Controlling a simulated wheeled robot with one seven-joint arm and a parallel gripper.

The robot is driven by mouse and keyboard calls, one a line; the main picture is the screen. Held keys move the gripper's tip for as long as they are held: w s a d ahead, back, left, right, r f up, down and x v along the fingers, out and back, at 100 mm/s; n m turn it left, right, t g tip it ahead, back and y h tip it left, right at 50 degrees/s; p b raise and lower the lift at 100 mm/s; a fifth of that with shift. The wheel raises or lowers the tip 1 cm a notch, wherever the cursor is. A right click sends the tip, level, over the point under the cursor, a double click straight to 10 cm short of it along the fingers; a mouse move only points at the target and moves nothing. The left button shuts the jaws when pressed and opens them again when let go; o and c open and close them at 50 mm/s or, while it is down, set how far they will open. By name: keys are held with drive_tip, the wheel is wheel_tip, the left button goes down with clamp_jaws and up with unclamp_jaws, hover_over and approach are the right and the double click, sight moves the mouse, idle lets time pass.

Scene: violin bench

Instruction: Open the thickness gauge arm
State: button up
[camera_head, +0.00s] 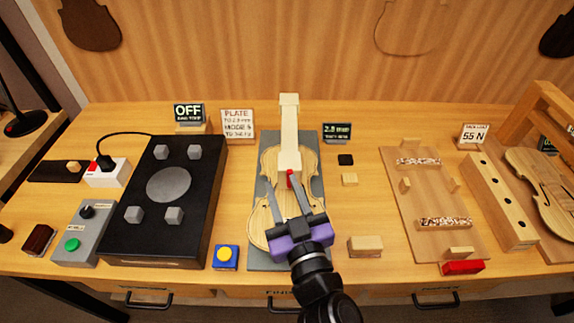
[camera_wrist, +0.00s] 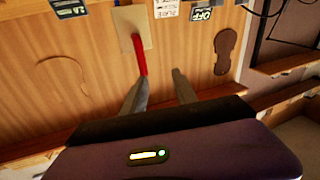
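The pale cream thickness gauge arm (camera_head: 289,140) runs along the middle of the bench, its near end above the violin plate (camera_head: 266,170). A red handle (camera_head: 290,178) sticks out of its near end; the wrist view shows the handle (camera_wrist: 140,57) below the cream block (camera_wrist: 133,22). My gripper (camera_head: 283,188) is over the plate with its fingers apart. In the wrist view my gripper (camera_wrist: 160,75) has the red handle's tip by the left fingertip; whether they touch is unclear. The gap between the fingers looks empty.
The violin plate lies on a grey mat (camera_head: 258,258). A blue box with a yellow button (camera_head: 226,256) and a wooden block (camera_head: 365,246) flank it. A small display (camera_head: 337,132) and a sign (camera_head: 237,125) stand behind. A black plate (camera_head: 150,235) is left, a wooden fixture (camera_head: 415,180) right.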

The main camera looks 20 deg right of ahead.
sight(287, 166)
drive_tip(key=w+d+p, duration=0.1)
drive_tip(key=w, duration=0.1)
drive_tip(key=w+d+f+m+h, duration=0.1)
drive_tip(key=w, duration=0.1)
drive_tip(key=w+d+m+p, duration=0.1)
drive_tip(key=w, duration=0.1)
drive_tip(key=shift+f+g+h+p, duration=0.15)
drive_tip(key=shift+g+h+p, duration=0.15)
drive_tip(key=shift+h, duration=0.1)
drive_tip(key=shift+w+d+f, duration=0.1)
drive_tip(key=shift+w+d, duration=0.05)
drive_tip(key=shift+w, duration=0.6)
clamp_jaws()
idle(0.7)
